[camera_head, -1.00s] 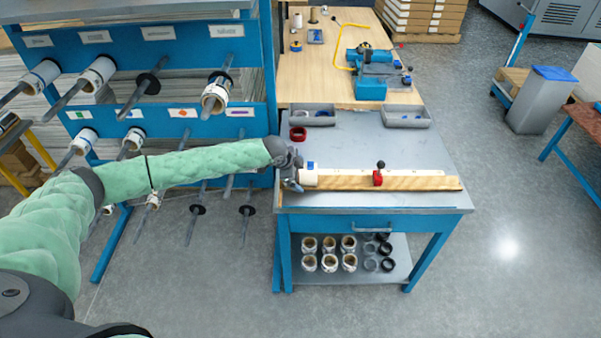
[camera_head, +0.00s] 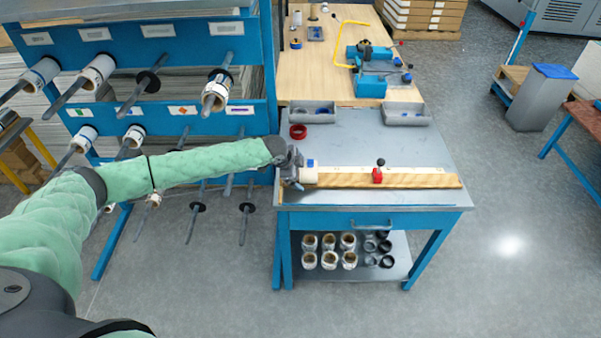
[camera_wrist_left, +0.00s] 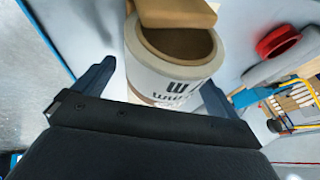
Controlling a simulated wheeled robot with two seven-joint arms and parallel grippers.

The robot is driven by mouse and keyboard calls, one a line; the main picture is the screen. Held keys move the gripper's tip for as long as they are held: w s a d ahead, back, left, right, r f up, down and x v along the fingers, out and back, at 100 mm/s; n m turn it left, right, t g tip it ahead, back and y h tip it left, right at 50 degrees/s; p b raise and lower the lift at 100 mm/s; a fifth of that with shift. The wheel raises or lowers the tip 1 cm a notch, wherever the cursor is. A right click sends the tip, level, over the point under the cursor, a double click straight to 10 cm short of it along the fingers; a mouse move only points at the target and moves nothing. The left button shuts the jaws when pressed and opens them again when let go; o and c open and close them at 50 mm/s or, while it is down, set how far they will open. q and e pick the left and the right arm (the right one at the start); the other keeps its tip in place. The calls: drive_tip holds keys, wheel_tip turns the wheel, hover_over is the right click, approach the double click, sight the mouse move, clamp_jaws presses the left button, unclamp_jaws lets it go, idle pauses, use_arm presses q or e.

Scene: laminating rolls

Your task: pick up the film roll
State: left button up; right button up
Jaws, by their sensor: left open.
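The film roll (camera_head: 310,175) is white and lies at the left end of a wooden bar on the metal workbench. In the left wrist view the film roll (camera_wrist_left: 175,72) shows its brown hollow core and a dark "W" print. My left gripper (camera_head: 298,172) is at the left end of the roll. Its two fingers are open, one on each side of the roll in the left wrist view. I cannot tell whether they touch it. My right gripper is not in view.
The wooden bar (camera_head: 420,180) carries a red clamp with a black knob (camera_head: 378,174). A red ring (camera_head: 298,131) and grey trays (camera_head: 405,115) lie behind on the bench. A blue rack (camera_head: 170,90) with rolls on pegs stands left. The bench's middle is clear.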

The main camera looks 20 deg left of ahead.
use_arm(q)
drive_tip(key=c, duration=1.2)
drive_tip(key=shift+c, duration=0.2)
